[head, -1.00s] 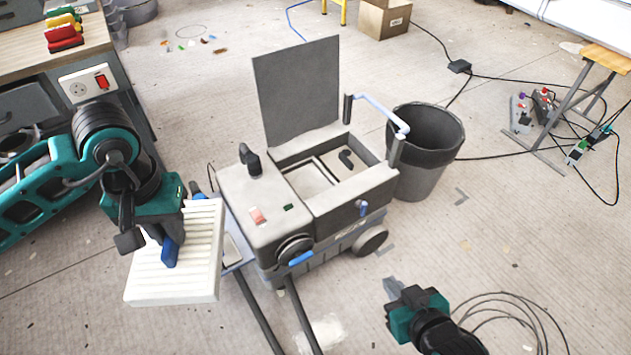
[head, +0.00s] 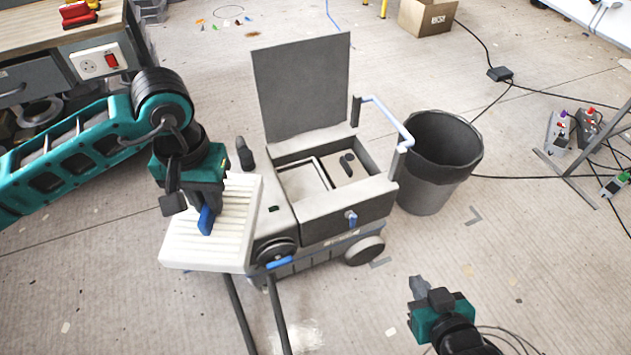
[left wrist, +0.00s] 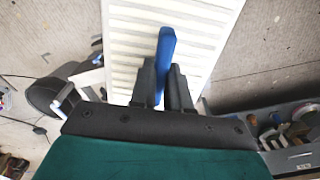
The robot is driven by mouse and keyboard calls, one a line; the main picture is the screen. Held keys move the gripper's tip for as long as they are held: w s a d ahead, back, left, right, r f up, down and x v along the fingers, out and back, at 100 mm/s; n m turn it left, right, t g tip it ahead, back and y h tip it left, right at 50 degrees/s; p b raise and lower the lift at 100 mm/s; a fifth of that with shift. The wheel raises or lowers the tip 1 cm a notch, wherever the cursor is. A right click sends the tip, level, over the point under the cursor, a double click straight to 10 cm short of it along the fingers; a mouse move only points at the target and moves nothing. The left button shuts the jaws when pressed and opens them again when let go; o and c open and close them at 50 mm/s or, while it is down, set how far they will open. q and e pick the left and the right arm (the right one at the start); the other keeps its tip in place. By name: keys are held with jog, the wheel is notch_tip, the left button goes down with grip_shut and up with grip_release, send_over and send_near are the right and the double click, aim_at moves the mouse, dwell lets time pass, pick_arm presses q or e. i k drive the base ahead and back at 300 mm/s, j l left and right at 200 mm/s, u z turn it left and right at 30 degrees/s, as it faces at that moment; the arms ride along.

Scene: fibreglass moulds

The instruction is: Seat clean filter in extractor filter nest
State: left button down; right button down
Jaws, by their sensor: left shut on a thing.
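The clean filter is a white pleated panel (head: 187,245) with a blue grip tab (head: 206,220). My left gripper (head: 204,208) is shut on the tab and holds the filter in front of the extractor's left part. In the left wrist view the filter (left wrist: 200,25) fills the top, with the blue tab (left wrist: 165,55) between the fingers (left wrist: 163,85). The grey extractor (head: 345,222) stands with its lid (head: 302,88) raised. Its open box shows a pale-rimmed rectangular nest (head: 303,181) on the left. My right gripper (head: 418,288) is low at the right, away from the extractor; its fingertip gap is unclear.
A black-lined bin (head: 432,185) stands just right of the extractor. A blue handle bar (head: 388,118) rises at the box's right side. A workbench (head: 60,50) is at the upper left. Dark hoses (head: 240,315) run forward on the floor. Floor at the lower right is mostly clear.

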aim_at(298, 203)
jog(key=i+l, duration=0.8)
jog(key=i, duration=0.2)
